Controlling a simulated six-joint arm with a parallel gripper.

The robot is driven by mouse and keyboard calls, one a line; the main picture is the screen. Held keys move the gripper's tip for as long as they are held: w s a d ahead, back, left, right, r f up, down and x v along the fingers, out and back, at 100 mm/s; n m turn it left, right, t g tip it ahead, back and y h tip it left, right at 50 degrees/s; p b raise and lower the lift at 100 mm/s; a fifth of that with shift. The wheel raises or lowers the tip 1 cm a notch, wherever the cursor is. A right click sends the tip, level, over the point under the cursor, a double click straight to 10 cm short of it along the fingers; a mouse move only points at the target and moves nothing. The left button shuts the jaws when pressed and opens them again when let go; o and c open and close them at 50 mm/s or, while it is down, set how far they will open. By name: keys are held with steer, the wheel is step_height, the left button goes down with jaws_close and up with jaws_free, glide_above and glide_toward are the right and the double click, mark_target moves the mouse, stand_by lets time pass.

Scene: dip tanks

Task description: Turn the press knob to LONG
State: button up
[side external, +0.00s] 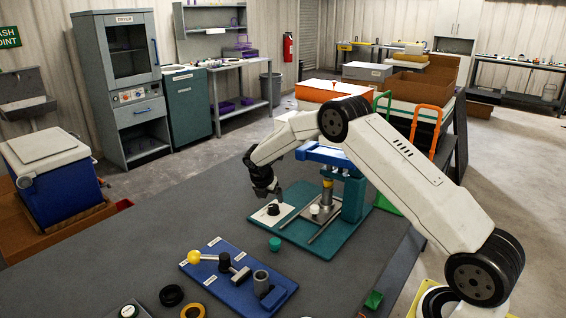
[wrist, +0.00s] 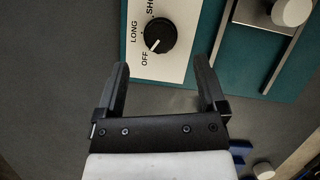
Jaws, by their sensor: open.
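The press knob (wrist: 160,35) is black and round with a white pointer line, on a white label plate (wrist: 172,70). The plate reads OFF, LONG and a partly cut-off word starting SHO. The pointer aims down-left, towards OFF. In the side view the knob (side external: 273,209) sits at the left of the teal press base (side external: 325,246). My gripper (wrist: 160,66) is open and empty, its fingers apart on either side of the label plate's near end, short of the knob in the picture. In the side view my gripper (side external: 267,193) is just above the knob.
The press column (side external: 353,198) stands right of the knob, with metal rails (wrist: 283,60) beside it. A blue fixture board (side external: 225,278) lies nearer the camera. The grey table left of the press is clear.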

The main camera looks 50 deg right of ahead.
mark_target(273, 206)
steer(key=shift+x, duration=2.9)
jaws_close()
steer(key=shift+a, duration=0.1)
steer(key=shift+m, duration=0.4)
steer(key=m+g, duration=0.2)
steer(key=m, duration=0.3)
steer(key=shift+w, duration=0.1)
steer(key=shift+m+g+y, duration=0.3)
steer(key=shift+m+g, duration=0.15)
steer(key=shift+m, duration=0.75)
steer(key=shift+m+g+y, duration=0.3)
steer(key=shift+m+g, duration=0.15)
steer(key=shift+m, duration=0.75)
steer(key=shift+m+g, duration=0.3)
steer(key=shift+m, duration=0.4)
